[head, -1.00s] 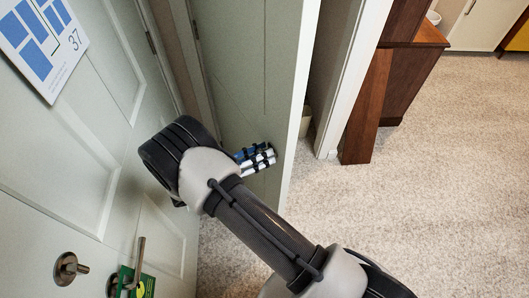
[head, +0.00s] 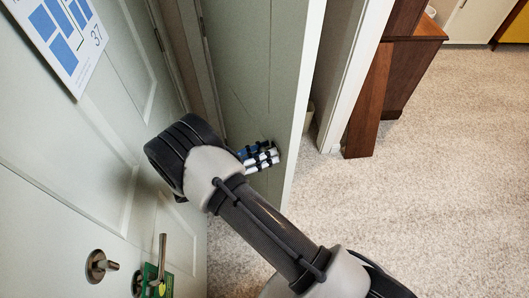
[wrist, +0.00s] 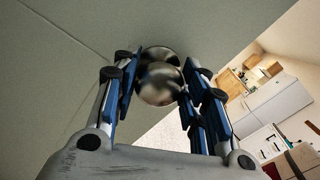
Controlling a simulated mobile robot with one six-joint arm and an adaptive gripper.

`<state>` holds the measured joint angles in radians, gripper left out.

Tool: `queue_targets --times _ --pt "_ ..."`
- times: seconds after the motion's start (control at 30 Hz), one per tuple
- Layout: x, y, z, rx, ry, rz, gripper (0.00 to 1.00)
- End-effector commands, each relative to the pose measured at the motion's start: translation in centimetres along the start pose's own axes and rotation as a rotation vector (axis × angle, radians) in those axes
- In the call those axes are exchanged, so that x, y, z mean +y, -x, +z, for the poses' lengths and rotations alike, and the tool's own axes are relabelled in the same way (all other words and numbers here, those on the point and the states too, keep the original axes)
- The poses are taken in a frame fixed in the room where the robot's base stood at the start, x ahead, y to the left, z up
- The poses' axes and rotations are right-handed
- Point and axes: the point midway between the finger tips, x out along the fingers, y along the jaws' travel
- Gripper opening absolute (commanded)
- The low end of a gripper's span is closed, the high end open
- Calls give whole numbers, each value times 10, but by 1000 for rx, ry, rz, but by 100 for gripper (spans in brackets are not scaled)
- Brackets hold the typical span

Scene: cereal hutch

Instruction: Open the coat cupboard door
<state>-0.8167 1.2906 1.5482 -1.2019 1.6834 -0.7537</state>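The coat cupboard door (head: 250,60) is a pale grey-green panel in the middle of the head view. My gripper (head: 261,157) is low on the door's face, close to that edge. In the wrist view, a round metal knob (wrist: 160,84) sits between the blue-padded fingers of my gripper (wrist: 159,92), which close in on both its sides and appear to touch it. The knob is hidden in the head view.
A pale door with a sign (head: 65,40), a metal knob (head: 98,266) and a lever handle (head: 161,258) is close on the left. The white post (head: 345,75) and brown wooden furniture (head: 410,75) stand to the right. Carpet (head: 440,190) is clear at the right.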

Motion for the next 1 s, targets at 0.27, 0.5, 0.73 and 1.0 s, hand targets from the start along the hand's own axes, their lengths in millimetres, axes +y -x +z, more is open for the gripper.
queue_targets --times 0.27,0.5,0.73,1.0 --pt "0 0 0 0 -1 1 57" --pt "0 1 0 0 -1 1 57" --pt "1 28 0 -2 -3 5 57" --pt "1 68 0 -1 -2 3 57"
